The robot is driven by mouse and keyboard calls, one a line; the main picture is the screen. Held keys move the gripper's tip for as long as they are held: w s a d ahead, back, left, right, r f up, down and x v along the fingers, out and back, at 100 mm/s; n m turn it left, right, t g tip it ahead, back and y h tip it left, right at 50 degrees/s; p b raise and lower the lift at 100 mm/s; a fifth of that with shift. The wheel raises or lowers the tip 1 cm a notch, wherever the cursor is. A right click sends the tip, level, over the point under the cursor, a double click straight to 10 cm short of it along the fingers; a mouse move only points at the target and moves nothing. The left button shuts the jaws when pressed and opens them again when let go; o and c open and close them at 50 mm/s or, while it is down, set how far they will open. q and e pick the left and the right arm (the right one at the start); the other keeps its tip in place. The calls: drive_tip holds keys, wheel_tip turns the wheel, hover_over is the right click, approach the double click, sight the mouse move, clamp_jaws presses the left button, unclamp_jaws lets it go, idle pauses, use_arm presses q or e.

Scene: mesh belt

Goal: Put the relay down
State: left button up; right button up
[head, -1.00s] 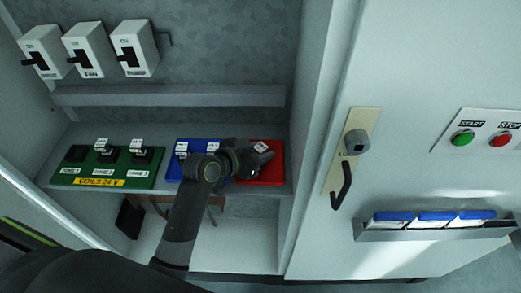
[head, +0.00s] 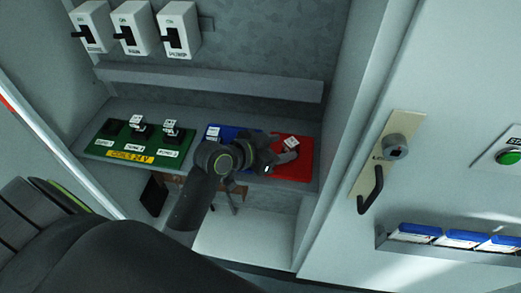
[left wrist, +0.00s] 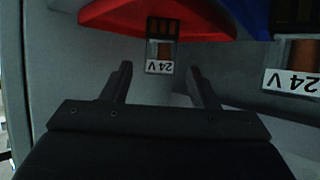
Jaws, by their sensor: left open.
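The relay (head: 291,144), a small block with a white label, stands on the red pad (head: 306,165) at the right end of the cabinet shelf. In the left wrist view the relay (left wrist: 162,48) shows an upside-down "24 V" label, and the red pad (left wrist: 110,15) lies at the top. My left gripper (head: 284,157) is at the red pad, beside the relay. In the left wrist view its fingers (left wrist: 161,70) are spread, with the relay between and just beyond the tips and a gap on both sides. My right gripper is not in view.
A blue pad (head: 213,142) with a relay (left wrist: 292,65) adjoins the red one. A green board (head: 103,150) with relays is at left. Several switches (head: 131,28) hang above a grey rail (head: 210,82). The cabinet door with its handle (head: 371,190) is at right.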

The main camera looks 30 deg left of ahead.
use_arm(q)
drive_tip(key=v, duration=0.7)
drive_tip(key=shift+s+b, duration=0.25)
drive_tip(key=shift+b, duration=0.05)
drive_tip(key=shift+a+r, duration=0.1)
drive_tip(key=shift+a, duration=0.05)
